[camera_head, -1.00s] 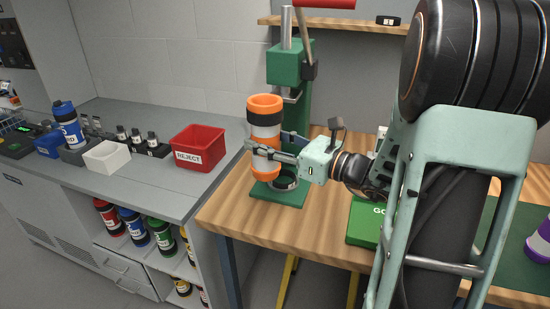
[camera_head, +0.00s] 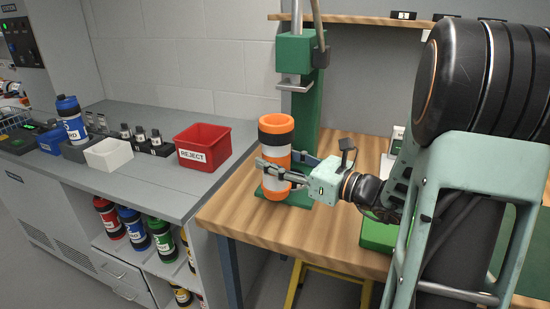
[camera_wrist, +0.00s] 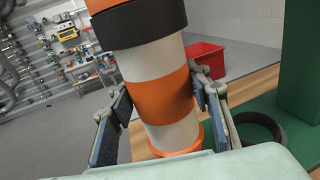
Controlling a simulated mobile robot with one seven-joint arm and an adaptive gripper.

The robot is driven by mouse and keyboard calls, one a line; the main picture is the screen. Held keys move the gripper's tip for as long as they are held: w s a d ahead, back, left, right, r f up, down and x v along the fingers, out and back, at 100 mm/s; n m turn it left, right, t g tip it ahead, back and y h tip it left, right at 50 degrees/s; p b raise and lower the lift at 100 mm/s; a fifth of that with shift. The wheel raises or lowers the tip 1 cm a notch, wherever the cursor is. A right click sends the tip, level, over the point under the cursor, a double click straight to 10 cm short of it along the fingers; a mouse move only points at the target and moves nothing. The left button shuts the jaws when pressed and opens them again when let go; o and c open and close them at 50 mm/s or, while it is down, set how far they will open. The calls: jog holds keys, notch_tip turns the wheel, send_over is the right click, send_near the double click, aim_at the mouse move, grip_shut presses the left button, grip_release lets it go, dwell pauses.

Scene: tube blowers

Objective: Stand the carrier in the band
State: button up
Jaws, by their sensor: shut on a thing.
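The carrier (camera_head: 276,155) is a white cylinder with orange ends, an orange middle stripe and a black ring near its top. My gripper (camera_head: 283,174) is shut on it around its middle and holds it roughly upright in front of the green press (camera_head: 304,115). In the wrist view the carrier (camera_wrist: 163,96) stands between both fingers of my gripper (camera_wrist: 162,104). A dark ring, which looks like the band (camera_wrist: 260,131), lies on the green press base, right of the carrier's lower end and apart from it. In the head view the carrier and gripper hide this ring.
The press ram hangs behind and above the carrier. A red REJECT bin (camera_head: 203,146) and a white tray (camera_head: 109,154) stand on the grey counter (camera_head: 150,185) at left. A green box (camera_head: 378,236) sits on the wooden table right of my gripper. Bare wood lies in front.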

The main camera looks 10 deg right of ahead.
jog(key=w+d+f, duration=0.2)
jog(key=w+d, duration=0.5)
jog(key=w, duration=0.3)
jog(key=shift+w+d, duration=0.2)
jog(key=shift+w, duration=0.15)
dwell(0.4)
jog(key=shift+f+b, duration=0.4)
jog(key=shift+f, duration=0.5)
dwell(1.4)
jog(key=o, duration=1.4)
jog(key=shift+s+d, duration=0.1)
jog(key=v, duration=1.2)
jog(key=shift+f, duration=0.1)
